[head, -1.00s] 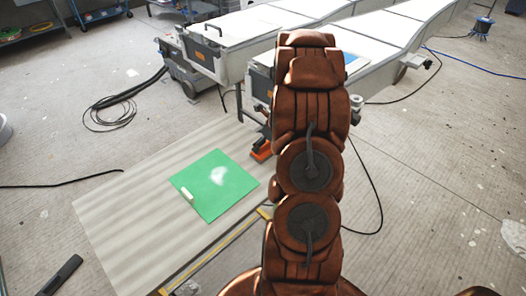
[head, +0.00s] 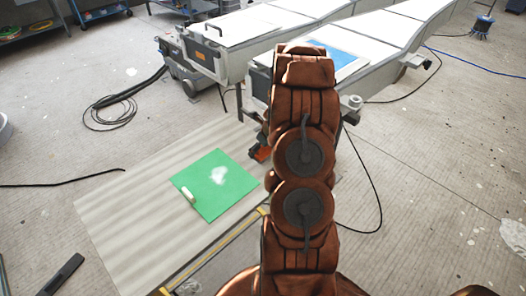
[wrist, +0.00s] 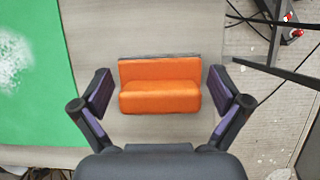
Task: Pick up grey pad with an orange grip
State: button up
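The pad's orange grip (wrist: 160,97) shows in the middle of the wrist view, with a thin strip of the grey pad (wrist: 160,56) along its far edge. It lies on the pale board. My gripper (wrist: 161,92) is open, with one finger on each side of the orange grip. In the picture there is a gap between the grip and each finger; I cannot tell the height above it. In the head view, a bit of the orange grip (head: 262,154) shows left of my arm. My arm hides the rest there.
A green sheet (head: 217,183) with a white powdery patch and a small pale block lies on the pale board (head: 110,222), left of the pad. Long grey moulds (head: 240,38) stand behind. Black cables lie on the floor.

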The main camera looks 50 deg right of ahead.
jog(key=c, duration=0.8)
jog(key=shift+c, duration=0.2)
jog(key=shift+r+b, duration=0.3)
jog(key=shift+r, duration=1.55)
jog(key=s+a+b, duration=0.1)
jog(key=s, duration=0.4)
jog(key=s+a+r+b, duration=0.1)
jog(key=s, duration=0.4)
jog(key=s+a+b, duration=0.1)
jog(key=s, duration=0.4)
jog(key=shift+s+a+r, duration=0.2)
jog(key=shift+s, duration=0.15)
